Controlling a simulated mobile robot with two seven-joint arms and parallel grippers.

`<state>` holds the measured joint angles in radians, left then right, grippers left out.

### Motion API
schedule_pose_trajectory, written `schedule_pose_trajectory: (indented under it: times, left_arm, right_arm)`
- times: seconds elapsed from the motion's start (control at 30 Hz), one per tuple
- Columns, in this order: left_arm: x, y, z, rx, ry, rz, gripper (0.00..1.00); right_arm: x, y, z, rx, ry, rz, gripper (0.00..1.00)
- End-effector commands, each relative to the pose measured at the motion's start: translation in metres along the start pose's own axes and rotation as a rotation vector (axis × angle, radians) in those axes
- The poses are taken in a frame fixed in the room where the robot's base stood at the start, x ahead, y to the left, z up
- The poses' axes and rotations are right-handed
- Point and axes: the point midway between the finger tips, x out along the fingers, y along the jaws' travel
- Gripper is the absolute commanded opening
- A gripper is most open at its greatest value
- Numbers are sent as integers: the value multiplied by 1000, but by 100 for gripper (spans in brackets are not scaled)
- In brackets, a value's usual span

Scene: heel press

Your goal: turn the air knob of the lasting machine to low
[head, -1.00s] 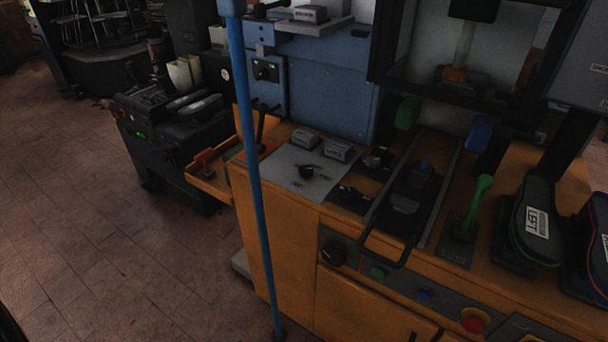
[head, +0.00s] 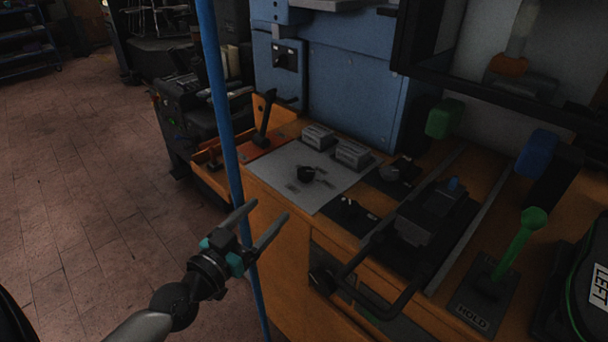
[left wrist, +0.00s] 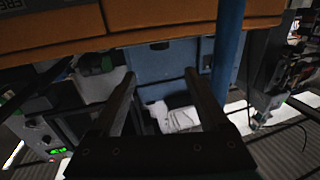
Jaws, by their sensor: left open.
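The orange bench (head: 275,255) carries a grey panel (head: 335,187) with a black knob (head: 306,174) and small unreadable labels. A second dark knob (head: 389,173) and a small switch plate (head: 350,211) are to its right. A blue machine body (head: 350,95) behind has another dark knob (head: 286,59). I cannot tell which one is the air knob. My left gripper (head: 269,210) is open and empty, in front of the bench's left end and apart from the knobs. In the left wrist view its two fingers (left wrist: 159,75) are spread with nothing between them. My right gripper is not in view.
A blue upright pole (head: 222,95) stands close to my left gripper, in front of the bench. A black lever (head: 265,118), a black looped handle (head: 375,275) and a green-knobbed lever (head: 522,240) rise around the panel. Open tiled floor (head: 80,180) is at left.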

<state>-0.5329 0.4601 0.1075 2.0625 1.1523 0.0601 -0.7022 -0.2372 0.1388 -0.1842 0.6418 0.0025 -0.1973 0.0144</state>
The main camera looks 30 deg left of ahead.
Motion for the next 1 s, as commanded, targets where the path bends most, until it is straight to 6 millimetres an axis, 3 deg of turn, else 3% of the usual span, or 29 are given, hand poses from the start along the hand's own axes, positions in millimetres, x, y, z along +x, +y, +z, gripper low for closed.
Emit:
schedule_pose_trajectory:
  times: [0.3, 1.0]
  left_arm:
    - [40, 0, -2, -3, 2, -1, 78]
    - [133, 0, 0, -4, 0, 0, 78]
  right_arm:
    - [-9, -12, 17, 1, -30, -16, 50]
    - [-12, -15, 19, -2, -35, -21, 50]
